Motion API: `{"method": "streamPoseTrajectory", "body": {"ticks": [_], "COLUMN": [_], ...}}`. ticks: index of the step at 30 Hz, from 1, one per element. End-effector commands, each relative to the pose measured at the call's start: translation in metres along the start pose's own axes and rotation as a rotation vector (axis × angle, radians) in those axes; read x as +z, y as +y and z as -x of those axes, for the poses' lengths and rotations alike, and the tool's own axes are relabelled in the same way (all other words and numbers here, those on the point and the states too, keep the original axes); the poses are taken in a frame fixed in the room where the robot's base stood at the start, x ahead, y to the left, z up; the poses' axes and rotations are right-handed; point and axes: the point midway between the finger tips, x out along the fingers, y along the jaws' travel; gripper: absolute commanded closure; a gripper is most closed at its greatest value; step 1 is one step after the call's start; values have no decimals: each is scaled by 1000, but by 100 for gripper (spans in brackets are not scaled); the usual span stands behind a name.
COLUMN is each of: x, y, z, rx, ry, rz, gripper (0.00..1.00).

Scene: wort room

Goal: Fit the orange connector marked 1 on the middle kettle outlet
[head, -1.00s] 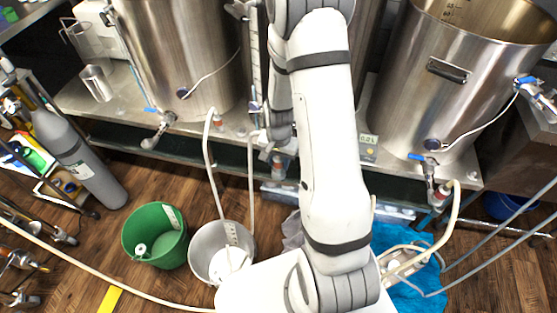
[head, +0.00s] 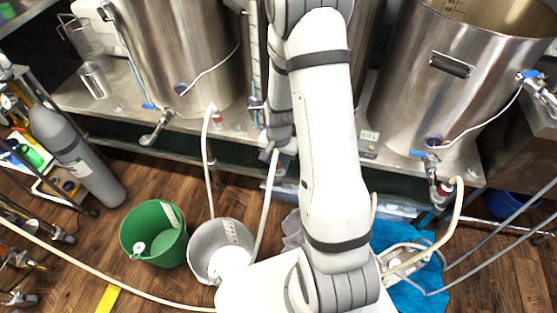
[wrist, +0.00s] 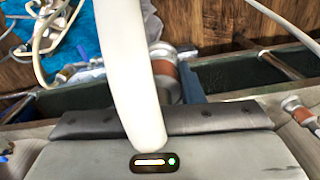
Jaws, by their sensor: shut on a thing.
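My gripper (head: 280,148) is at the bench front edge, partly behind my arm, and its jaws are shut. In the wrist view an orange-banded connector (wrist: 165,70) with metal ends is at the jaws, partly covered by a pale hose (wrist: 130,65). That hose also shows in the head view (head: 266,205), running from the grey bucket up to my gripper. I cannot read a number on the connector. My arm hides most of the middle kettle and its outlet, so I cannot tell whether connector and outlet touch.
The left kettle (head: 185,55) has a bare outlet valve (head: 157,128). The right kettle (head: 455,80) has a hose on its outlet. Another connector and hose (head: 216,118) sit on the bench edge. A green bucket (head: 140,212) and a grey bucket (head: 197,235) stand on the floor.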

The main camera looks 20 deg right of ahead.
Motion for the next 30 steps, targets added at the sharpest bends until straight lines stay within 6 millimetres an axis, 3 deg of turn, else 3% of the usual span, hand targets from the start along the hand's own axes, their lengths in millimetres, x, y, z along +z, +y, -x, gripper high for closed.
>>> {"method": "streamPoseTrajectory", "body": {"ticks": [5,6,14,23,30], "x": [0,0,0,0,-1], "y": [0,0,0,0,0], "z": [-4,-3,-3,0,36], "rx": [0,0,0,0,-2], "ry": [0,0,0,0,3], "rz": [0,0,0,0,0], "gripper": [97,62,41,40,40]}}
